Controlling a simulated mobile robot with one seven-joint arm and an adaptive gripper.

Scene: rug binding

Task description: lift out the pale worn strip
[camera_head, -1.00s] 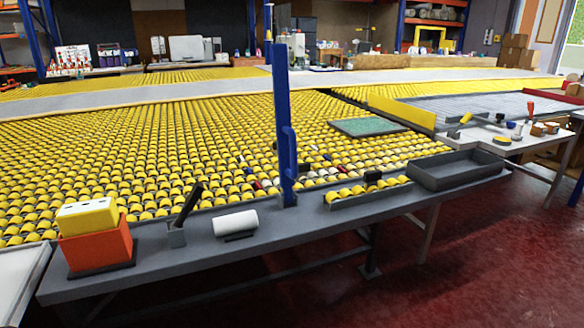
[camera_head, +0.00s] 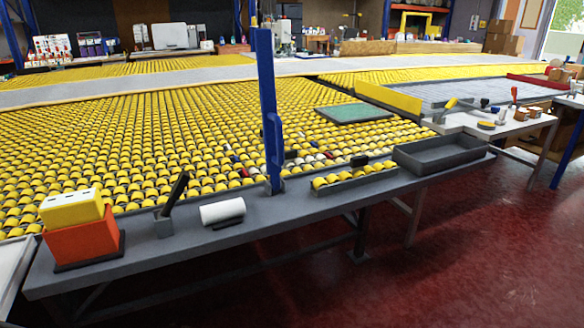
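Among the yellow rollers of the big table (camera_head: 150,130), a short row of pale, whitish pieces (camera_head: 312,158) lies just right of the blue post, mixed with red and dark ones. They are small in the picture, and I cannot tell whether they form one worn strip. The blue post (camera_head: 268,100) with a side handle stands upright at the bench and hides part of that row. A shallow grey tray (camera_head: 335,189) in front holds several yellow rollers and a black grip-like piece. A white roll (camera_head: 222,211) lies on the bench. My gripper is not in view.
The grey bench (camera_head: 185,250) runs along the front. It bears an orange bin (camera_head: 88,242) with a yellow block, a dark-handled tool in a holder (camera_head: 165,215), and an empty-looking grey tray (camera_head: 445,158). A green panel (camera_head: 355,113) lies on the rollers. Red floor (camera_head: 470,250) in front is clear.

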